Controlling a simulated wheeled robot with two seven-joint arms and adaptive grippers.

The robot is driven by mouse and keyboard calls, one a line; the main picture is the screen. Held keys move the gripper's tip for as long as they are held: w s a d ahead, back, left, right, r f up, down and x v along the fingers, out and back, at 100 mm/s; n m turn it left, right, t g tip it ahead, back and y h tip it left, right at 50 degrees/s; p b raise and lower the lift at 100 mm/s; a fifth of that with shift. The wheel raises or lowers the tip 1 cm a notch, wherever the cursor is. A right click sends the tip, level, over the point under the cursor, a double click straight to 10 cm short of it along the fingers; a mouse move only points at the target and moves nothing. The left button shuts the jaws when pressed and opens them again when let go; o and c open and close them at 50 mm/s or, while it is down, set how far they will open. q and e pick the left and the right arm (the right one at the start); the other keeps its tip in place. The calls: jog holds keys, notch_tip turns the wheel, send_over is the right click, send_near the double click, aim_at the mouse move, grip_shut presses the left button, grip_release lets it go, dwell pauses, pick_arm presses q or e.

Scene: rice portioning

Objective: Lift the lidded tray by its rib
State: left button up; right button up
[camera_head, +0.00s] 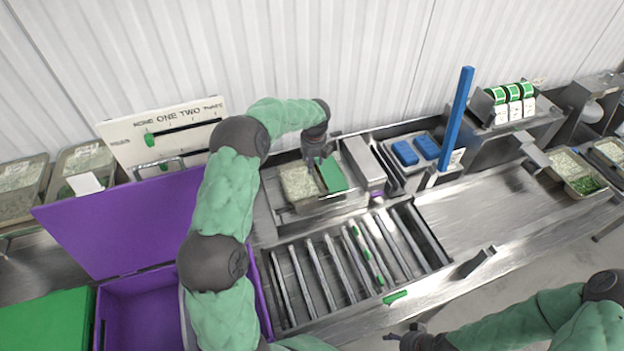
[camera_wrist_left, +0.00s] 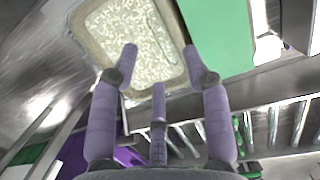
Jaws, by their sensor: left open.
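A rice-filled tray (camera_head: 298,186) sits in the metal station at the back middle, beside a flat green panel (camera_head: 332,174). In the left wrist view the tray (camera_wrist_left: 92,14) has a tan rim, and the green panel (camera_wrist_left: 222,38) lies right of it. I cannot make out a lid or its rib; a lid may be clear. My left gripper (camera_head: 319,156) is above the tray and panel. In the left wrist view its fingers (camera_wrist_left: 162,62) are spread and empty over the tray's near edge. My right gripper (camera_head: 408,340) is at the bottom edge, its fingers unclear.
A slatted rack (camera_head: 318,280) lies in front of the station. An open purple box (camera_head: 140,310) stands at left. Blue blocks (camera_head: 405,153) and a blue post (camera_head: 456,118) are right of the station. The steel counter (camera_head: 490,215) farther right is mostly clear.

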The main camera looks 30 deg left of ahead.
aim_at(312, 178)
pick_arm(q)
jog(key=f, duration=0.5)
jog(key=shift+w+a, duration=0.1)
jog(key=shift+a, duration=0.15)
jog(key=shift+r, duration=0.1)
grip_shut()
